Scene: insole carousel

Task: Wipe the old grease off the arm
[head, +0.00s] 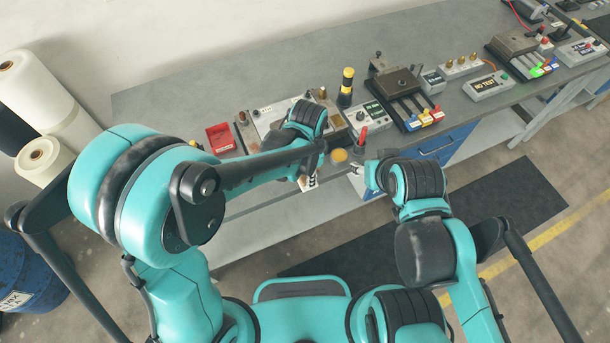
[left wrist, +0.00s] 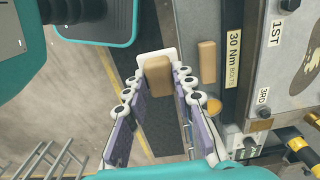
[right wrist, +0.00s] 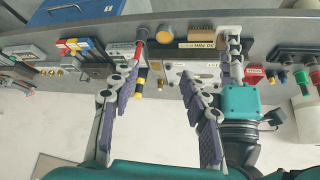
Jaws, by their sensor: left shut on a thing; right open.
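My left gripper (head: 308,182) is shut on a tan block (left wrist: 158,75), with a white piece visible at the block's far end. It holds this at the bench's front edge. A second tan block (left wrist: 207,62) lies beside it, apart from the fingers. A metal plate (left wrist: 290,95) marked 1ST and 3RD carries a dark brown smear (left wrist: 307,80), likely grease; the held block is apart from it. My right gripper (right wrist: 162,75) is open and empty, its fingers apart near the bench edge. The left forearm hides part of the plate in the head view.
A round pot with an orange top (head: 339,155) stands between the grippers near the front edge. A red bin (head: 221,137), a yellow-banded black tool (head: 347,86) and fixtures with coloured blocks (head: 411,122) stand on the bench (head: 190,85). White rolls (head: 42,88) stand at left.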

